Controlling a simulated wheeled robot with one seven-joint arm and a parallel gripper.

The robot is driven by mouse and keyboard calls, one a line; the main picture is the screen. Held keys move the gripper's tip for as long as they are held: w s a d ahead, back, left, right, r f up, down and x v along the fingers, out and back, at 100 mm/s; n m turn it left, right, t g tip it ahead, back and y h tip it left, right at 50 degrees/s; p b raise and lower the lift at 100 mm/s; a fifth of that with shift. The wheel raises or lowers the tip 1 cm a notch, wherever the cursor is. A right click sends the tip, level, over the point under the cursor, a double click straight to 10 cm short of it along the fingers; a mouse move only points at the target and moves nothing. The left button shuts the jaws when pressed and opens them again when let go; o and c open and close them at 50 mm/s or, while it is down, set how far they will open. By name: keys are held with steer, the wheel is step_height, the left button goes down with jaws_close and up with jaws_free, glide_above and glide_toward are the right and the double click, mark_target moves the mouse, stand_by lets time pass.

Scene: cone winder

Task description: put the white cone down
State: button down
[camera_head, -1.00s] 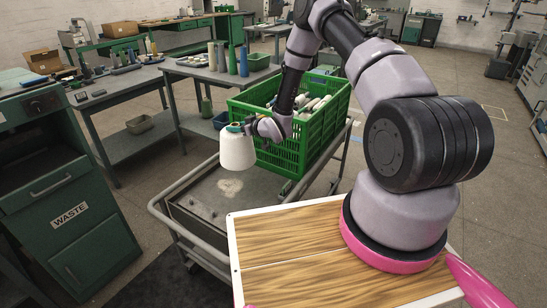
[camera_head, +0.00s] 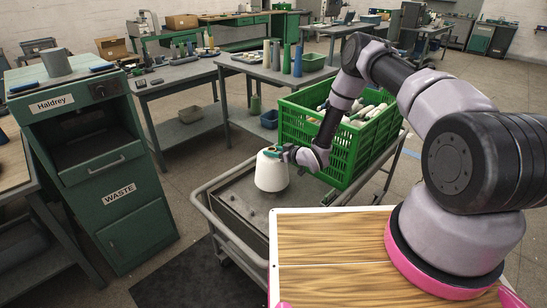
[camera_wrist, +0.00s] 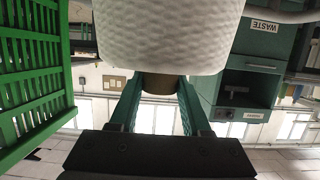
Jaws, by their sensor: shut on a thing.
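The white cone (camera_head: 271,172) hangs upright in my gripper (camera_head: 277,151), at the left side of the green crate. It is above the bare part of the grey cart (camera_head: 236,207); I cannot tell exactly how high. In the wrist view the white cone (camera_wrist: 165,35) fills the upper middle with its textured surface. My gripper (camera_wrist: 160,88) is shut on the brownish tube end of the cone, a green finger on each side.
A green crate (camera_head: 350,158) with several cones stands on the cart. The green waste cabinet (camera_head: 137,227) is at the left. Grey benches (camera_head: 180,80) with several tubes stand behind. The cart's rail (camera_head: 222,232) runs around its left side.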

steer(key=shift+f, duration=1.25)
steer(key=shift+c, duration=1.8)
jaws_free()
steer(key=shift+f, duration=0.2)
steer(key=shift+r, duration=0.1)
steer(key=shift+s+d+r, duration=0.1)
steer(key=shift+s+d, duration=0.1)
steer(key=shift+d, duration=0.05)
steer(key=v, duration=1.1)
steer(key=shift+s, duration=0.15)
